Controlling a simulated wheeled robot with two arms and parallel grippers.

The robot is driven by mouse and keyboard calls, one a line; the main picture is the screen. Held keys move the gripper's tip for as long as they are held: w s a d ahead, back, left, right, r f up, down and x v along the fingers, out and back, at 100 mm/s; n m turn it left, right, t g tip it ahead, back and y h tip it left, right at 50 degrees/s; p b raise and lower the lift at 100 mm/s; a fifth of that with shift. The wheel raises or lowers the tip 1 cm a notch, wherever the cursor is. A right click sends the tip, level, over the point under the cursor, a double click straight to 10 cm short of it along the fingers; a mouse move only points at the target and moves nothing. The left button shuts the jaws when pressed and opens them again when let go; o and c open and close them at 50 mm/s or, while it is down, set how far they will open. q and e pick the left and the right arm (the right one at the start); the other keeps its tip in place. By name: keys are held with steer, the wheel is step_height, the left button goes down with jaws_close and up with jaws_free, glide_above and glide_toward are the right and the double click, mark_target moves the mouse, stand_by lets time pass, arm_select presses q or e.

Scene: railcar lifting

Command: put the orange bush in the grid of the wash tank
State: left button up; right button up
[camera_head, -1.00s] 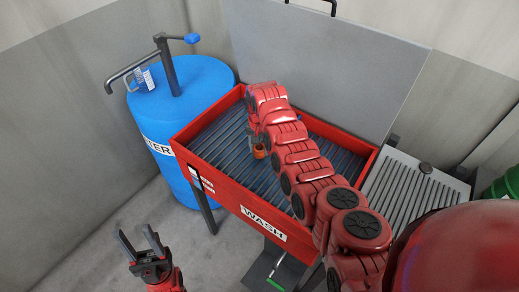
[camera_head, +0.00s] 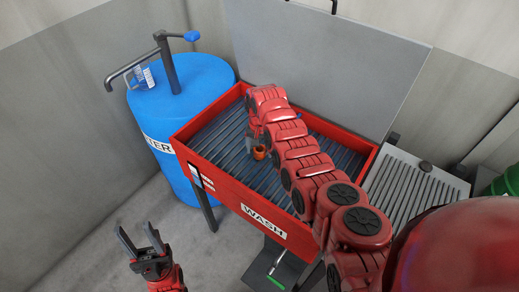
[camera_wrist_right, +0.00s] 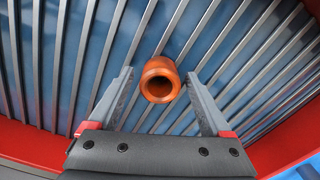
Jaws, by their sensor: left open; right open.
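The orange bush (camera_head: 260,153) is a short hollow ring inside the red wash tank (camera_head: 232,200), over the grey bars of its grid (camera_head: 205,143). In the right wrist view, the bush (camera_wrist_right: 160,80) has its open end towards the camera and appears to stand on the bars. My right gripper (camera_wrist_right: 159,74) is open, with one finger on each side of the bush and a visible gap at both sides. My left gripper (camera_head: 140,240) is open and empty, outside the tank at the lower left. My right arm hides part of the grid.
A blue water drum (camera_head: 190,88) with a pump stands left of the tank. The raised grey lid (camera_head: 330,60) is behind the grid. A grey ribbed tray (camera_head: 410,190) lies to the right, with a green drum (camera_head: 508,182) beyond it. The left of the grid is clear.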

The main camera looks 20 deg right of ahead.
mark_target(260, 148)
steer(key=shift+r, duration=0.25)
steer(key=shift+w+r, duration=0.1)
steer(key=shift+w, duration=0.05)
step_height(260, 148, up, 6)
steer(key=shift+f+b, duration=0.15)
steer(key=shift+b, duration=0.95)
step_height(260, 148, up, 6)
steer(key=p, duration=0.2)
